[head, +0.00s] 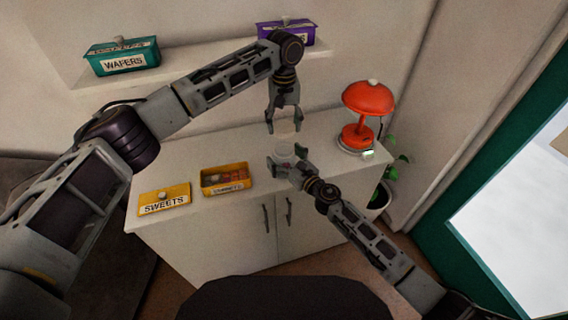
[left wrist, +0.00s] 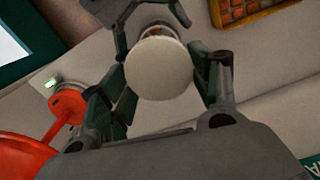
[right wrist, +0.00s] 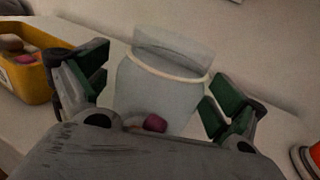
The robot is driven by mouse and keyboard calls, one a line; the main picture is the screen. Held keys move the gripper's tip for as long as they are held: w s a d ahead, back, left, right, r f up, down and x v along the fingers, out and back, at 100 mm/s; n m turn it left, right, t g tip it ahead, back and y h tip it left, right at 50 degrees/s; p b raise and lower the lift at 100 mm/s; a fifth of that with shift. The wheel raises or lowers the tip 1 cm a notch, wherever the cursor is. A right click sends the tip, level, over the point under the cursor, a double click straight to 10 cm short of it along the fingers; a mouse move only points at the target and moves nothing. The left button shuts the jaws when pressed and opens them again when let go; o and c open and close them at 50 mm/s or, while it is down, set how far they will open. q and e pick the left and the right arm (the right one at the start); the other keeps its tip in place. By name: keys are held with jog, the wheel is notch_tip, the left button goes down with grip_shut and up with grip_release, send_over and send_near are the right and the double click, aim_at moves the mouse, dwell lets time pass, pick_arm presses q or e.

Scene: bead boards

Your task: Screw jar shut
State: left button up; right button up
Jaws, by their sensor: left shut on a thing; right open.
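The pale round lid (left wrist: 158,68) is between the fingers of my left gripper (head: 284,122), which is shut on it. In the head view, the lid is above the jar, and a small gap seems to show between them. The clear jar (right wrist: 160,92) stands upright on the cabinet top, with a pale ring around its shoulder and a dark red piece low inside. My right gripper (head: 285,157) is open, with one finger on each side of the jar. In the right wrist view, gaps show between the fingers and the glass. In the left wrist view, the lid hides most of the jar.
The white cabinet (head: 225,229) carries an open yellow box (head: 211,190) and its SWEETS lid (head: 165,199) at left. A red lamp (head: 369,98) stands at right, near a plant (head: 397,162). Teal (head: 122,57) and purple (head: 310,35) boxes sit on the wall shelf.

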jog(key=c, duration=1.5)
pick_arm(q)
send_over(284, 142)
jog(key=s, duration=0.3)
jog(key=shift+w+f, duration=0.15)
jog(key=shift+f, duration=1.1)
jog(key=shift+w+f, duration=0.1)
jog(key=shift+f, duration=1.15)
jog(key=shift+f, duration=0.9)
jog(key=shift+f, duration=0.5)
pick_arm(e)
jog(key=c, duration=0.6)
